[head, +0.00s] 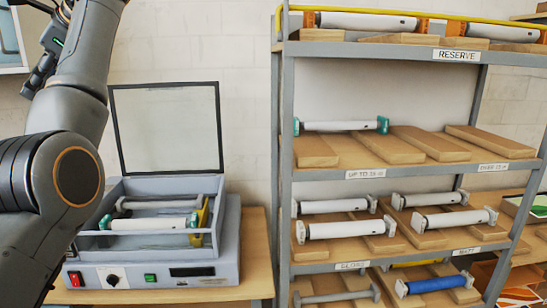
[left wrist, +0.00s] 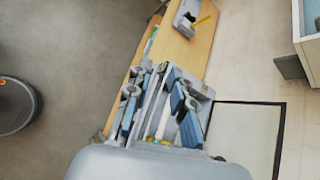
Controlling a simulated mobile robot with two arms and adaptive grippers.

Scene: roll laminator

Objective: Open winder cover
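The laminator (head: 205,270) stands on a wooden table, with buttons and a black knob on its front. Its framed clear cover (head: 165,128) stands upright at the back, so the bay is open. The cover also shows in the left wrist view (left wrist: 245,135). A white roll (head: 150,223) with teal ends lies across the bay, with another roll (head: 168,205) behind it. My left gripper (left wrist: 155,92) looks open and empty in the left wrist view, fingers apart. In the head view my left arm hides the machine's left side. My right gripper is not in view.
A grey rack (head: 283,170) with several shelves of rolls on wooden cradles stands right of the table (head: 258,255). A white wall is close behind the machine. In the left wrist view, a small grey holder (left wrist: 188,20) sits on the table, and open floor (left wrist: 60,60) lies left.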

